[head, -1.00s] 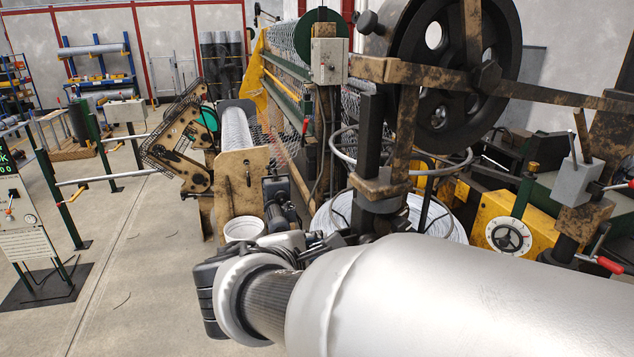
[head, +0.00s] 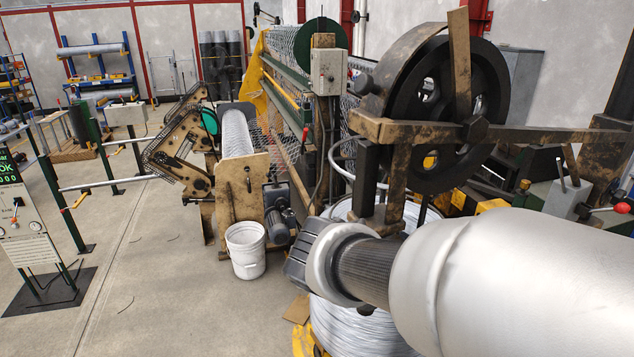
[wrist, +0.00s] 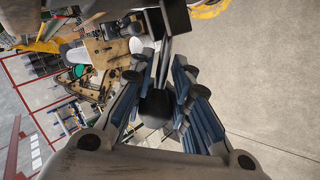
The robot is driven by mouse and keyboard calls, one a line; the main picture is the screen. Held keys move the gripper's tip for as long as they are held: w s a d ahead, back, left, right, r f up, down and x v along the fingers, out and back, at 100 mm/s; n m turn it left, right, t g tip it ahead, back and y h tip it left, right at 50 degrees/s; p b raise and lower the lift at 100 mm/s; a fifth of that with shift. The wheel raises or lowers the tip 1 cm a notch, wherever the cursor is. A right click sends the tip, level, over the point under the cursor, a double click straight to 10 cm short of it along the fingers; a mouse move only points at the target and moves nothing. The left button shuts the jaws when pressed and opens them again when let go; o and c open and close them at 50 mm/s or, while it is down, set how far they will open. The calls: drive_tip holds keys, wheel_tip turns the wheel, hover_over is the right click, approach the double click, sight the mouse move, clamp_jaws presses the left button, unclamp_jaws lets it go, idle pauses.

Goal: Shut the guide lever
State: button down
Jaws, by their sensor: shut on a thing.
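In the wrist view, my gripper (wrist: 161,75) has its blue-padded fingers closed in around a dark round knob (wrist: 157,108). A dark bar (wrist: 164,45) runs from the top of the picture toward the knob; I take these for the guide lever. Where bar and knob join is hard to make out. In the head view, my arm covers the fingers, and I cannot pick out the lever there. The lever's angle and its pivot cannot be told.
A big black wheel (head: 440,92) with rusty brown bars (head: 540,134) stands above my arm. A wire coil (head: 355,330) lies below it. A white bucket (head: 246,252) stands left of my wrist.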

idle(0.3)
drive_tip(key=c, duration=1.3)
unclamp_jaws()
drive_tip(key=v, duration=1.2)
